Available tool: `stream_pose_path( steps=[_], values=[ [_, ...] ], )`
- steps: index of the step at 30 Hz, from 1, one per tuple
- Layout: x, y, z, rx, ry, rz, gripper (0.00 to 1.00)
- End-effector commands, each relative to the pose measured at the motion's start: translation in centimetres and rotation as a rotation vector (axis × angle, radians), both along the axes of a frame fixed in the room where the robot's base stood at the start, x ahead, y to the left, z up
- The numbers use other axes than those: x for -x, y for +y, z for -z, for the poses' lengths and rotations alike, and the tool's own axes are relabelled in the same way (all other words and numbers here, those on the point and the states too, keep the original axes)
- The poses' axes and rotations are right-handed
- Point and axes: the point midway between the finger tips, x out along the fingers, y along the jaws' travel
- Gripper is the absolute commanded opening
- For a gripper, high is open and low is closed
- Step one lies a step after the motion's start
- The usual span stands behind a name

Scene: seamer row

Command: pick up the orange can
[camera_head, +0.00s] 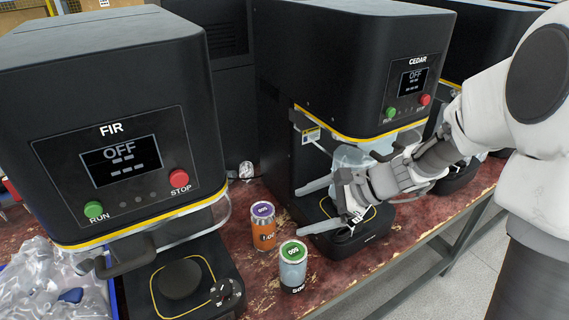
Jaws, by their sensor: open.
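The orange can (264,230) stands upright on the worn red bench between the two machines. It has a purple top with a label, and dark lettering on its side. My gripper (305,208) is at the front of the CEDAR machine, to the right of the orange can. Its two pale fingers are spread apart and point left towards the can, with nothing held between them. A gap shows between the fingertips and the can. A second can with a green top (292,268) stands upright in front of the orange can, close to its right side.
The FIR machine (110,130) stands at left and the CEDAR machine (350,70) at right; both displays read OFF. A clear plastic bag (50,285) lies at lower left. Crumpled clear material (246,170) lies behind the cans. The bench's front edge runs past the green-topped can.

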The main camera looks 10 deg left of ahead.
Motion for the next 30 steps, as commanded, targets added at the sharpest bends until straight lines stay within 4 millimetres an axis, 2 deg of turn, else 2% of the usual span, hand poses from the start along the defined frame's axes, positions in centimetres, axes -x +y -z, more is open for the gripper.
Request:
stream_pose_path(
  steps=[1, 6, 10, 16, 30],
  values=[
    [-1.2, 0.2, 2.1, -0.051, 0.06, 0.06, 1.0],
    [-4.8, 0.5, 6.2, -0.198, 0.213, 0.25, 1.0],
    [-6.5, 0.3, 8.3, -0.269, 0.287, 0.347, 1.0],
    [-7.7, 0.9, 9.8, -0.309, 0.328, 0.4, 1.0],
    [-10.4, 9.0, 14.0, -0.307, 0.327, 0.399, 1.0]
  ],
)
